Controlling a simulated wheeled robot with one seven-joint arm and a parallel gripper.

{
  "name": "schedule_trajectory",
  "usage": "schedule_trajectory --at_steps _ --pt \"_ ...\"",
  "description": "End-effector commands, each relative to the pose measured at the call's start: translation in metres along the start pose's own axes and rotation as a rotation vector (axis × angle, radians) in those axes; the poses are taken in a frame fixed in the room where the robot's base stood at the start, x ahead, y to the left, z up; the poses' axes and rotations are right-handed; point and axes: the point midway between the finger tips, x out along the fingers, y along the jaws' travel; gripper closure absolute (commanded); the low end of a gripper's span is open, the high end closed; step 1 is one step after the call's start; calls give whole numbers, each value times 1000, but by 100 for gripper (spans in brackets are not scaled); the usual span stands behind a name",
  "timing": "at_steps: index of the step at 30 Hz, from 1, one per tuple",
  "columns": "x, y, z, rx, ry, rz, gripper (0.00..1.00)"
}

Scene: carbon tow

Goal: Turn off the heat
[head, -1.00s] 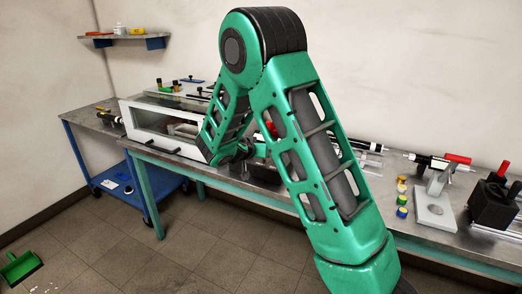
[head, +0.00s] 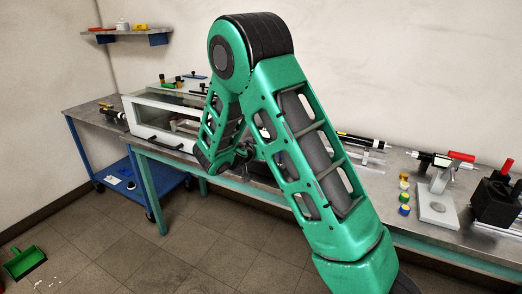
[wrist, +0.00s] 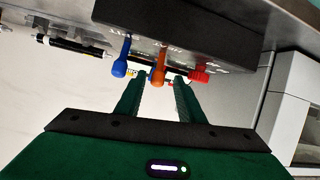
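In the wrist view a dark control box (wrist: 215,32) carries three coloured levers or knobs: blue (wrist: 121,57), orange (wrist: 159,64) and red (wrist: 200,74). Small lettering on the box is too blurred to read. My gripper (wrist: 159,82) has its two fingers apart, with the orange lever in line with the gap between the fingertips. I cannot tell whether a finger touches it. The blue lever is outside one finger and the red one outside the other. In the head view my green arm hides most of the box and the gripper.
A glass-fronted white case (head: 165,125) stands on the long bench at left. A blue cart (head: 130,178) and green dustpan (head: 25,262) are at left.

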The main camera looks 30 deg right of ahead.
Motion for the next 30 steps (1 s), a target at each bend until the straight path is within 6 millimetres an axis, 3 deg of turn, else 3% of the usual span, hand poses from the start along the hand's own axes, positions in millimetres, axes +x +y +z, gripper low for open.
schedule_trajectory --at_steps 8,21,30 --pt "-11 0 0 -1 0 0 65" --pt "-87 -2 1 -2 -1 -3 65" --pt "-107 -1 1 0 -1 0 65"
